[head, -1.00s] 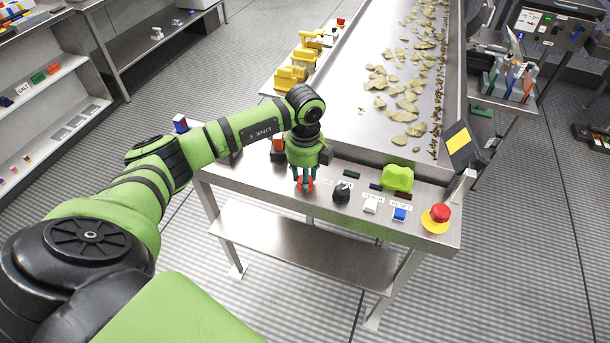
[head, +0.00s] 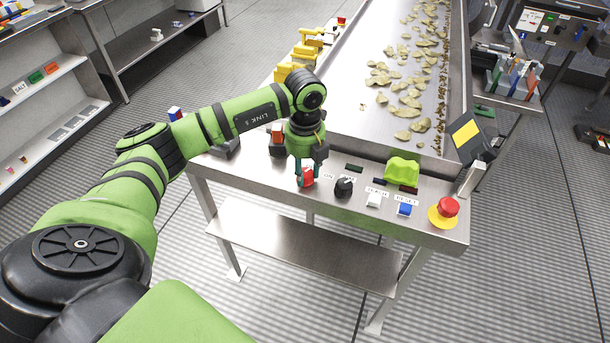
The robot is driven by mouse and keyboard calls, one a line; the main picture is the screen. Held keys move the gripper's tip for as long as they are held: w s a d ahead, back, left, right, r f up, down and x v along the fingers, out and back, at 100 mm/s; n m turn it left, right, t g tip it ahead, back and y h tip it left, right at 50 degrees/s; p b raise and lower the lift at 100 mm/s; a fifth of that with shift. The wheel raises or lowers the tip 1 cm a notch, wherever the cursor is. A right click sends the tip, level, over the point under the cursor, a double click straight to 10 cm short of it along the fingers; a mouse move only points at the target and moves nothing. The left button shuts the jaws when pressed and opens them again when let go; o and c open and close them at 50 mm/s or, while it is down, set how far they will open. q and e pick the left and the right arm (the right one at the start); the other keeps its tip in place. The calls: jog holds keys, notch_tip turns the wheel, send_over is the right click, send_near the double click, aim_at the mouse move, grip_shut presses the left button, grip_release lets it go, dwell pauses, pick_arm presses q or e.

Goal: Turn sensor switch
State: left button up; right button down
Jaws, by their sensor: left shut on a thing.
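My left gripper (head: 305,180) reaches down to the front of the steel control table. Its fingers are closed around a small red piece (head: 307,175) at the panel's left end; they partly hide its shape. A black rotary knob (head: 344,187) stands on the panel just right of the gripper, apart from it. Which of the two is the sensor switch I cannot tell, as the labels are too small to read surely. My right gripper is not in view.
Right of the knob are a white button (head: 373,200), a blue button (head: 404,209) and a red emergency stop (head: 447,207) on yellow. A green rounded piece (head: 402,170) sits behind them. A conveyor (head: 365,90) with chips runs away behind. Shelves stand at the left.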

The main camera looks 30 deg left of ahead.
aim_at(305, 172)
pick_arm(q)
jog(key=m+b, duration=0.2)
jog(key=m, duration=0.1)
jog(key=shift+f+m, duration=0.2)
jog(key=shift+m, duration=0.1)
jog(key=shift+r+m+b, duration=0.1)
jog(key=shift+m+b, duration=1)
jog(key=shift+m, duration=0.4)
jog(key=o, duration=1.1)
jog(key=shift+o, duration=0.2)
jog(key=shift+r, duration=0.1)
notch_tip(305, 172, up, 12)
